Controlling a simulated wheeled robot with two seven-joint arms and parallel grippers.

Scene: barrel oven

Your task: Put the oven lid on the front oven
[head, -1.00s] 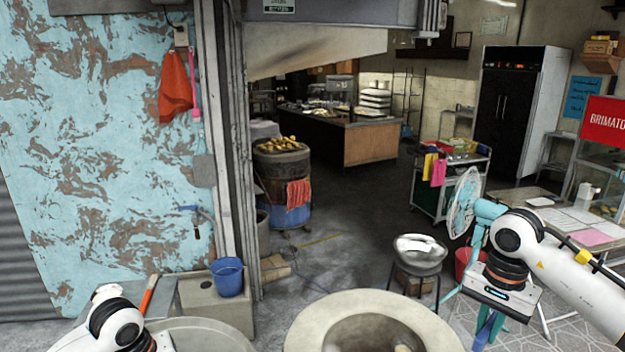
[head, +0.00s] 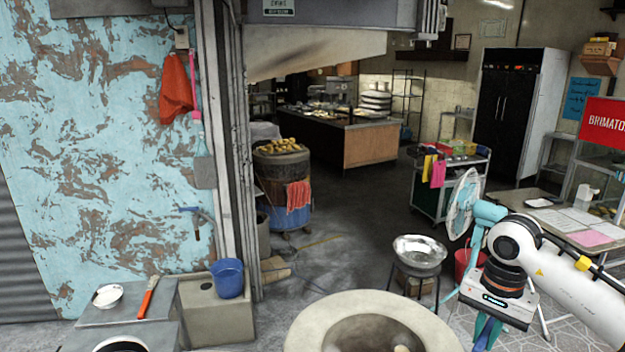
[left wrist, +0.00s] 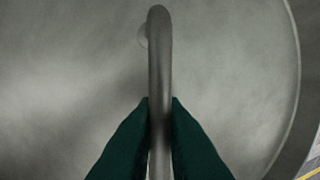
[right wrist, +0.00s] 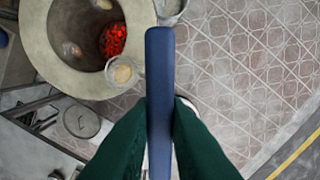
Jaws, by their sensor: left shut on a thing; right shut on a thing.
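The oven lid (left wrist: 70,85) is a grey metal disc filling most of the left wrist view. My left gripper (left wrist: 160,112) is shut on its curved bar handle; neither shows in the head view. The front oven (head: 320,310) is a pale round barrel with an open top at the bottom centre of the head view. Its pale rim (right wrist: 42,45) also shows in the right wrist view, with red embers inside. My right gripper (head: 486,335) is right of the oven, shut on a blue bar-like thing (right wrist: 160,85), partly hidden in the head view.
A counter with a small bowl (head: 107,296), an orange-handled tool (head: 149,297) and a blue bucket (head: 228,277) stand left of the oven. A metal bowl (head: 419,252) on a stand is behind it to the right. A second barrel with food (head: 281,160) stands further back.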

